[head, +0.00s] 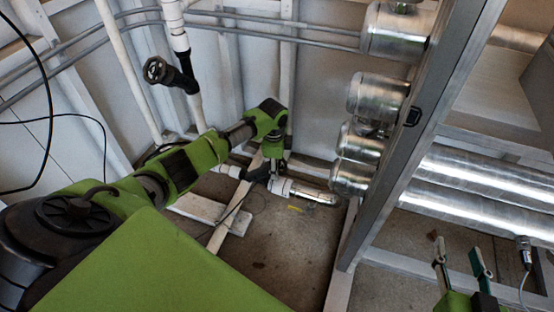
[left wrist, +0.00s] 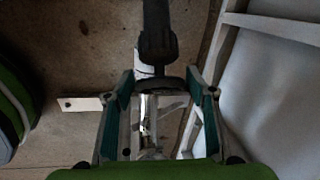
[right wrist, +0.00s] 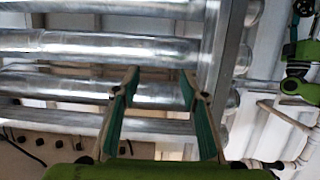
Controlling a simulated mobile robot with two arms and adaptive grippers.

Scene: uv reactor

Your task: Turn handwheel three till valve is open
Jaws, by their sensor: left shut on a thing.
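A black handwheel (left wrist: 172,86) shows nearly edge-on between the fingers of my left gripper (left wrist: 160,80), which is shut on it. A black valve body (left wrist: 157,42) extends beyond the wheel. In the head view my left gripper (head: 270,170) reaches down to the low white pipe (head: 236,172), and the arm largely hides the wheel and valve. Another black handwheel (head: 155,70) stands higher on a white pipe at the upper left. My right gripper (head: 462,260) is open and empty at the lower right; its spread fingers also show in the right wrist view (right wrist: 157,85). No wheel number is legible.
Several shiny metal cylinders (head: 384,95) stand beside a grey frame post (head: 408,130), right of my left arm. Large metal tubes (head: 480,180) lie behind my right gripper. A white-panelled wall backs the low pipe. Bare floor (head: 290,245) shows in front.

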